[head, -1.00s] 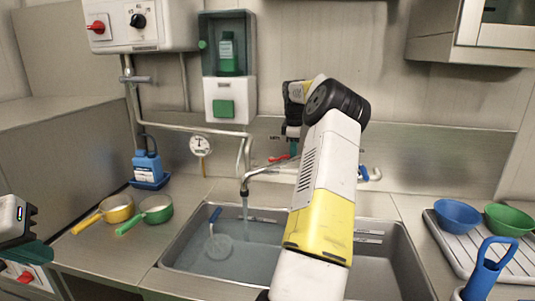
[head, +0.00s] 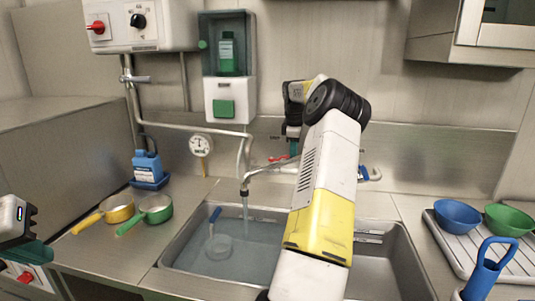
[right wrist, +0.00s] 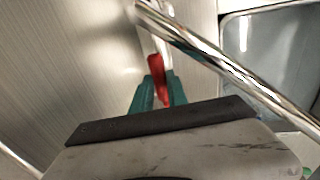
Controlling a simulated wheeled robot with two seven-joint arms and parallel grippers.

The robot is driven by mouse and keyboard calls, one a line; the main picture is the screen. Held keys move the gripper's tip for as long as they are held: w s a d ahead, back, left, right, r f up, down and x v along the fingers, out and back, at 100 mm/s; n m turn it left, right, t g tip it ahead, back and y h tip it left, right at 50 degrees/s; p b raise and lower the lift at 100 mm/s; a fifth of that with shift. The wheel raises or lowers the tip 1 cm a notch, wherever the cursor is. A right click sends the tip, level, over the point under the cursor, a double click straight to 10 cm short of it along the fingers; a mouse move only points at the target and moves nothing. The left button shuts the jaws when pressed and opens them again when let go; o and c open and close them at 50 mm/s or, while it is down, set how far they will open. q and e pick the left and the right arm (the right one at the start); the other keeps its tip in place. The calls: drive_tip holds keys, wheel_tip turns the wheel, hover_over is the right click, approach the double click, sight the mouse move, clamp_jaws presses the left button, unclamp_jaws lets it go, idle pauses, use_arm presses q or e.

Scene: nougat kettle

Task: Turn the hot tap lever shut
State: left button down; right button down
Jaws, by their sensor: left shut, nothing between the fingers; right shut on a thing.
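The red hot tap lever (head: 279,158) sits at the wall behind the sink, by the steel tap spout (head: 262,171). Water (head: 245,214) runs from the spout into the left basin. In the right wrist view the red lever (right wrist: 157,78) lies between the teal fingers of my right gripper (right wrist: 157,92), which is shut on it. In the head view my right gripper (head: 294,146) is partly hidden behind my own arm. My left gripper (head: 32,252) is at the left edge, shut and empty, away from the tap. A blue lever (head: 369,173) shows right of my arm.
The left basin (head: 180,250) holds water and a blue-handled ladle (head: 218,245). A yellow pan (head: 117,209), a green pan (head: 156,208) and a blue bottle (head: 147,167) stand left. Blue and green bowls (head: 457,215) sit on the right drainer. A dispenser (head: 228,70) hangs above.

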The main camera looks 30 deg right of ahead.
drive_tip(key=shift+a, duration=0.1)
idle(0.3)
drive_tip(key=s+a+m+g, duration=0.1)
drive_tip(key=s+a+m, duration=0.1)
drive_tip(key=a+m, duration=0.5)
drive_tip(key=shift+s+m+g+h, duration=0.3)
drive_tip(key=shift+m+h, duration=0.1)
drive_tip(key=shift+m, duration=1.4)
drive_tip(key=shift+r, duration=0.1)
drive_tip(key=c, duration=1.3)
unclamp_jaws()
wheel_tip(320, 180, up, 8)
drive_tip(key=a, duration=0.1)
drive_tip(key=shift+a+f, duration=0.2)
drive_tip(key=shift+a, duration=0.15)
